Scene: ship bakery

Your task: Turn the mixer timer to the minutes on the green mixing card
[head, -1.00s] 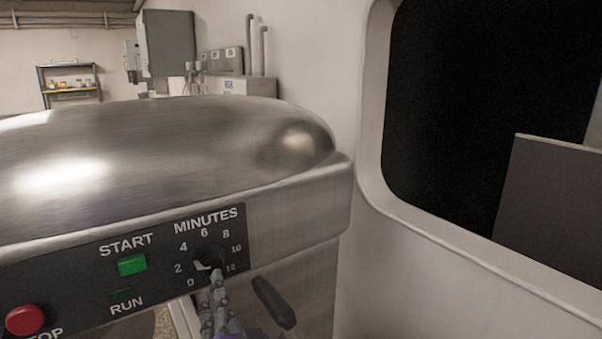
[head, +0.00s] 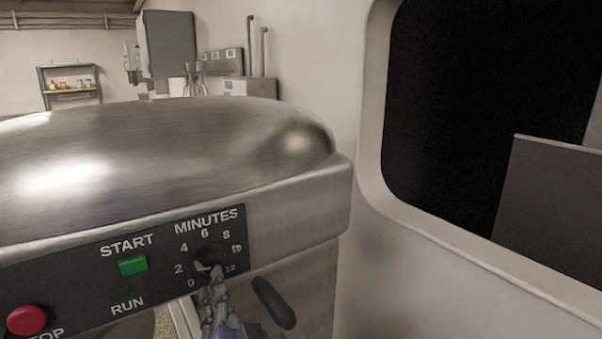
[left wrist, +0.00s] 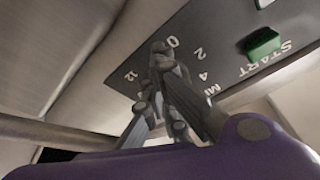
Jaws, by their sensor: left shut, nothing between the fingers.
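The mixer timer knob (head: 207,257) is dark with a pale pointer mark. It sits under the word MINUTES on the mixer's black panel (head: 75,268), inside a ring of numbers from 0 to 12. The pale mark lies on its lower left side, toward the 2. My left gripper (head: 213,277) is just below the knob and covers its lower edge; I cannot tell whether it touches. In the left wrist view the closed fingertips (left wrist: 163,50) are in front of the dial by the 0, and the knob is hidden. The green mixing card and my right gripper are not in view.
A green START button (head: 132,264) and a red STOP button (head: 26,320) share the panel left of the dial. A black lever (head: 273,302) sticks out right of my left gripper. The rounded metal mixer head (head: 170,150) is above. A wall with a dark window stands at right.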

